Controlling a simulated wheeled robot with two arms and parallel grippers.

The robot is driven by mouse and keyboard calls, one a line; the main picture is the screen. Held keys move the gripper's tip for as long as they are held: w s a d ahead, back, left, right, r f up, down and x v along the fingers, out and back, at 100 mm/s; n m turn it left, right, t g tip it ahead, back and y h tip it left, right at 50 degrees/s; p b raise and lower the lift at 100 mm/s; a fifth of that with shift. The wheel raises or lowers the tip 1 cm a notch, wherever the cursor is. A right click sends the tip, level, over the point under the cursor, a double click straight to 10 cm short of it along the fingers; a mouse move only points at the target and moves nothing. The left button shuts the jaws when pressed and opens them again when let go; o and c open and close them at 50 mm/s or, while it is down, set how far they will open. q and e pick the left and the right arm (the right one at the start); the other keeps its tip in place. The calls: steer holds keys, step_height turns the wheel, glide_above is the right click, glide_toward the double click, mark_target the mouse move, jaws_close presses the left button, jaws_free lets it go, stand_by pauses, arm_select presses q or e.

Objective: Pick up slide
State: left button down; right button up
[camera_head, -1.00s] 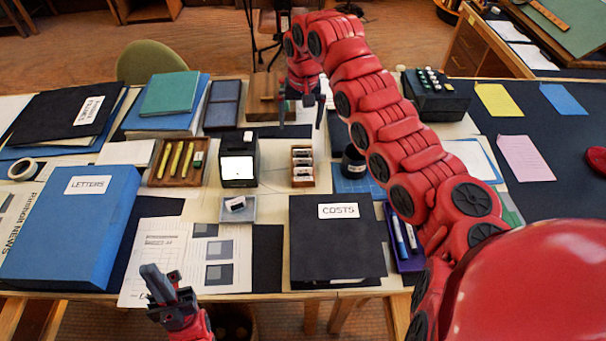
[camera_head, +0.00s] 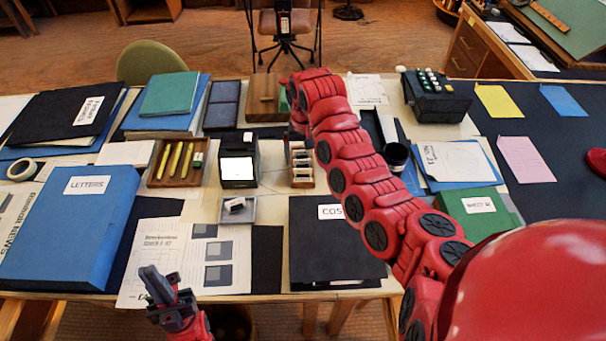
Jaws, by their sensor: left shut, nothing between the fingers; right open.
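A small wooden rack (camera_head: 302,183) holds several white-edged slides (camera_head: 302,170) in a row, in the middle of the desk. My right gripper (camera_head: 298,148) is open, pointing down just above the back of the rack. My own arm partly hides it, and I cannot tell whether it touches a slide. A small light piece with a dark label, perhaps another slide (camera_head: 236,204), lies in a shallow grey tray (camera_head: 247,217). My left gripper (camera_head: 158,287) is shut and empty at the desk's front edge, over the printed sheet.
A black box with a lit white face (camera_head: 238,170) stands left of the rack. A wooden pen tray (camera_head: 156,182) lies further left.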

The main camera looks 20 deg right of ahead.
mark_target(303, 175)
steer(key=f, duration=0.1)
steer(key=f+p, duration=0.1)
steer(key=f, duration=0.2)
steer(key=shift+s+a+f+p, duration=0.15)
steer(key=shift+a+p, duration=0.15)
steer(key=shift+a, duration=0.05)
steer(key=shift+f, duration=0.4)
steer(key=c, duration=1.4)
